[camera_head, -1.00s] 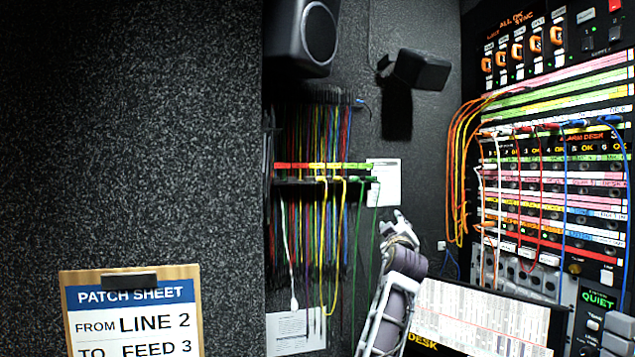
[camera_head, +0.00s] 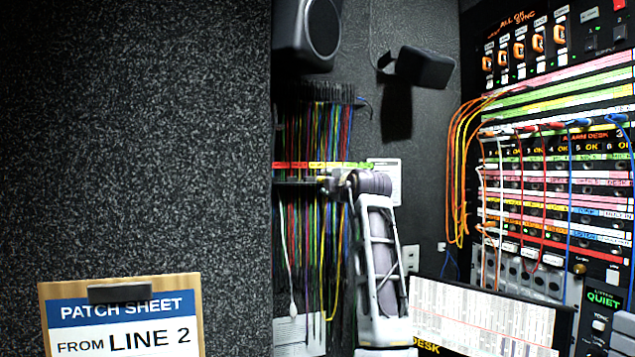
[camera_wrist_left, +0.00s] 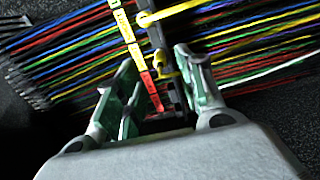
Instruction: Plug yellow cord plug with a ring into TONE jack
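Yellow cords (camera_head: 331,290) hang on the cord rack (camera_head: 300,183) at the back wall. In the left wrist view, a yellow plug (camera_wrist_left: 161,67) with a loop-like part sits near the gap between my fingers, and another yellow cord (camera_wrist_left: 180,11) crosses above it. I cannot tell for certain which carries the ring. My left gripper (camera_head: 336,184) is at the rack's right part, partly hidden by its own wrist; in the left wrist view its fingers (camera_wrist_left: 158,62) are apart, with no clear grip. The patch bay (camera_head: 560,195) stands at the right; I cannot make out a TONE label. My right gripper is out of view.
Many coloured cords hang close together around the gripper. Orange cords (camera_head: 455,170) loop left of the patch bay. A sloped desk screen (camera_head: 485,312) stands below it, a speaker (camera_head: 310,35) above the rack. A patch sheet clipboard (camera_head: 122,315) is at lower left.

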